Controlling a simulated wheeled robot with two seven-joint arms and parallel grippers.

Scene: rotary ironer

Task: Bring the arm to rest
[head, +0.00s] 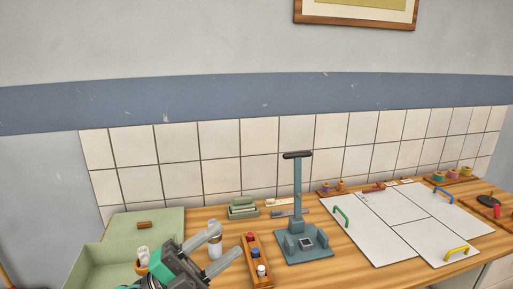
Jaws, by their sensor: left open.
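My left gripper (228,241) is at the lower middle-left, over the wooden table (335,262). Its two grey fingers are spread apart and point up and to the right. A small pale cylinder (214,246) shows between the fingers in the picture; I cannot tell whether it touches them. The fingers end just left of a narrow wooden rack (251,247) with several small bottles. My right gripper is not in view.
A blue-grey upright stand (298,205) with a dark top bar is right of the rack. White panels (390,222) with green, blue and yellow handles cover the right side. A pale green tray (95,262) is at left. Thread spools (452,172) stand at back right.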

